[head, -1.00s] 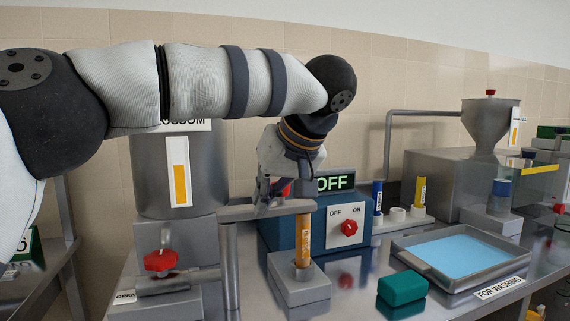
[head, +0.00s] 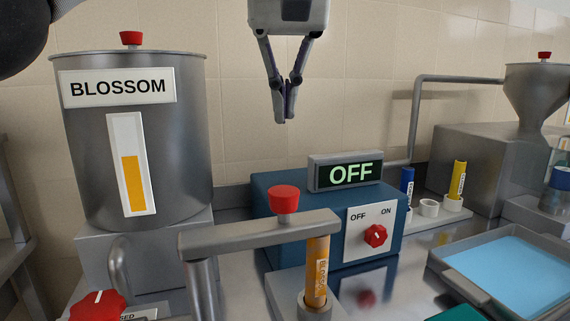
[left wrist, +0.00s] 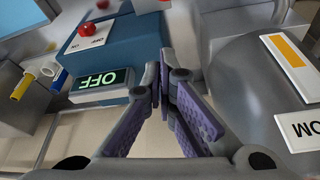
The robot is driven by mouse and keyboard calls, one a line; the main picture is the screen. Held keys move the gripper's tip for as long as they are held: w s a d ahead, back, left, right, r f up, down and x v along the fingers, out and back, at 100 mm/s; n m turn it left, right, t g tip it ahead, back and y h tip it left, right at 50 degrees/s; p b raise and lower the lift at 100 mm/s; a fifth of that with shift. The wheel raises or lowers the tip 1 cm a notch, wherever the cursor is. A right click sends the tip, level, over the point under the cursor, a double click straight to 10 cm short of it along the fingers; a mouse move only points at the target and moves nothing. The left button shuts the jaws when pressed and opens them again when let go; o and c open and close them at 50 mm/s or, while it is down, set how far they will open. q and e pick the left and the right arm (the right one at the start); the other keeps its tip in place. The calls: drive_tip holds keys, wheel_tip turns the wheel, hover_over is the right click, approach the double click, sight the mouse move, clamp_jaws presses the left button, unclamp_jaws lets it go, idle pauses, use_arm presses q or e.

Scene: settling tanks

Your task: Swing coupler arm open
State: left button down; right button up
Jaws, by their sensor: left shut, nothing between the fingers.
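The grey coupler arm (head: 260,232) runs level from its upright post (head: 203,285) on the left to the top of an orange labelled tube (head: 317,272). A red knob (head: 285,199) stands on the arm. The tube stands upright in a grey block (head: 290,295). My left gripper (head: 285,118) points down, shut and empty, clearly above the knob and apart from it. Its closed fingers also show in the left wrist view (left wrist: 165,95). My right gripper is in no view.
A BLOSSOM tank (head: 185,150) stands left, with a red valve handle (head: 97,305) below. A blue box (head: 275,190) with an OFF display (head: 350,173) and red dial (head: 375,236) stands behind the coupler arm. A tray (head: 445,258) of blue liquid is at right.

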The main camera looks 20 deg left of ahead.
use_arm(q)
drive_tip(key=x, duration=1.1)
drive_tip(key=s, duration=0.2)
drive_tip(key=s+d+r, duration=0.1)
drive_tip(key=shift+s+d+r+p, duration=0.1)
drive_tip(key=shift+s+r+p, duration=0.05)
drive_tip(key=shift+s+p, duration=0.2)
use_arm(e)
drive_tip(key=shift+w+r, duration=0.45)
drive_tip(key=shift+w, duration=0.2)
use_arm(q)
drive_tip(key=shift+w, duration=0.1)
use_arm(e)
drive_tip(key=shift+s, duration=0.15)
